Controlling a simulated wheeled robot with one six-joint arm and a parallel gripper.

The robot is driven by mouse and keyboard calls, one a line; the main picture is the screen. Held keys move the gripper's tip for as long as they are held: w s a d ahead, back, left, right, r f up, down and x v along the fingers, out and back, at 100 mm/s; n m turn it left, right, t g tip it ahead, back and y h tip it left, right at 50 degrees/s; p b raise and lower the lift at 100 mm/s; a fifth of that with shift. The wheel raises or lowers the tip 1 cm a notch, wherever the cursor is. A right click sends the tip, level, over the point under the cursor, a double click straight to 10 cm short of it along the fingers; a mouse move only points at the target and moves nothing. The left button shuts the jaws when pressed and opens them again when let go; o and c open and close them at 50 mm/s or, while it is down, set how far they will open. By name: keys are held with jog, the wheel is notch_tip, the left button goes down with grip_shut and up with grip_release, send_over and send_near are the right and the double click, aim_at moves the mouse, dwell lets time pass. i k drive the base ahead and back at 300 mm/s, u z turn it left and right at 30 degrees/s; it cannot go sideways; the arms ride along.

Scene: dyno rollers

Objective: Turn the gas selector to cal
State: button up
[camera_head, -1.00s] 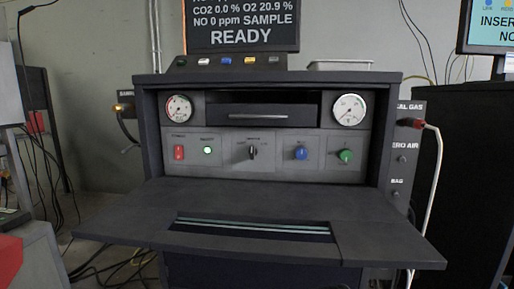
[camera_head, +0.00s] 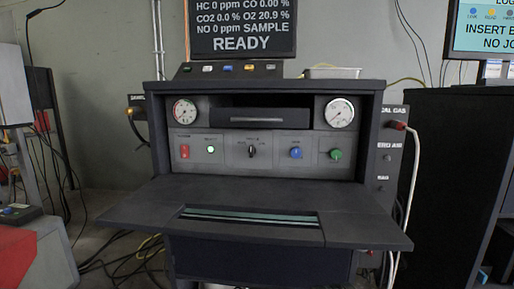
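The gas selector (camera_head: 252,151) is a small black knob on a grey plate in the middle of the analyser's front panel. Its pointer looks roughly upright; the small lettering around it is too blurred to read. The screen (camera_head: 242,27) above reads SAMPLE and READY. My gripper is not in view.
A red switch (camera_head: 185,152), a lit green button (camera_head: 211,149), a blue knob (camera_head: 296,153) and a green knob (camera_head: 336,154) share the panel. A fold-down shelf (camera_head: 150,203) juts out below. A white hose (camera_head: 411,180) hangs at the right.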

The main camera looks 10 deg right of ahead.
aim_at(252, 150)
jog(key=u, duration=0.55)
jog(key=k, duration=0.6)
jog(key=u, duration=0.95)
